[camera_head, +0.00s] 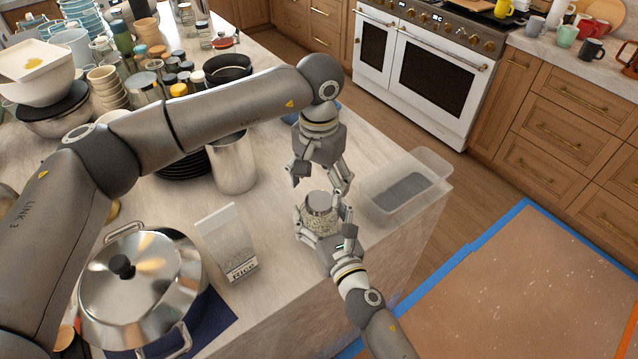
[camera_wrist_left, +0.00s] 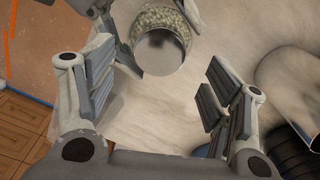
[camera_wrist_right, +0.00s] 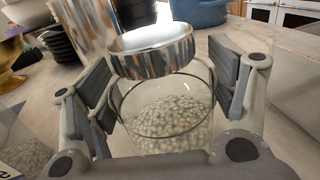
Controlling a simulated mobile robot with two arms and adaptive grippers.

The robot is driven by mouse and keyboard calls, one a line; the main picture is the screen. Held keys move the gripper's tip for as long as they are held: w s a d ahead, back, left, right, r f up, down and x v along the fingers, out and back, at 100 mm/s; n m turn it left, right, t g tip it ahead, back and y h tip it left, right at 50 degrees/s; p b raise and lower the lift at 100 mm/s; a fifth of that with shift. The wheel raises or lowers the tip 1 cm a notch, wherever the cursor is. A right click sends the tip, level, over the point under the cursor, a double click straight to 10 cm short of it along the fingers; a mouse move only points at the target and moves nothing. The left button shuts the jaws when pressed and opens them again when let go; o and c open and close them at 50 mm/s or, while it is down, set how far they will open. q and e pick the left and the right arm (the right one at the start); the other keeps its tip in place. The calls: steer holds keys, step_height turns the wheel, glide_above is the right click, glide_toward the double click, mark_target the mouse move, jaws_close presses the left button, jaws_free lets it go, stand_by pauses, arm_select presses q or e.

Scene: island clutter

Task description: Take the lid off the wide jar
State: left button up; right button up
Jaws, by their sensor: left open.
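The wide jar (camera_head: 318,223) is clear glass with pale beans inside, near the counter's front edge. My left gripper (camera_head: 320,182) is open and empty, pointing down just above the lid. In the left wrist view the lid (camera_wrist_left: 160,52) lies beyond the open fingers, towards the top.
A clear rice container (camera_head: 228,243) stands left of the jar, with a lidded steel pot (camera_head: 140,290) beyond it. A clear plastic bin (camera_head: 405,188) is to the right, near the counter's edge. A steel canister (camera_head: 233,163) and dark stacked plates (camera_head: 183,165) stand behind.

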steer(key=o, duration=0.4)
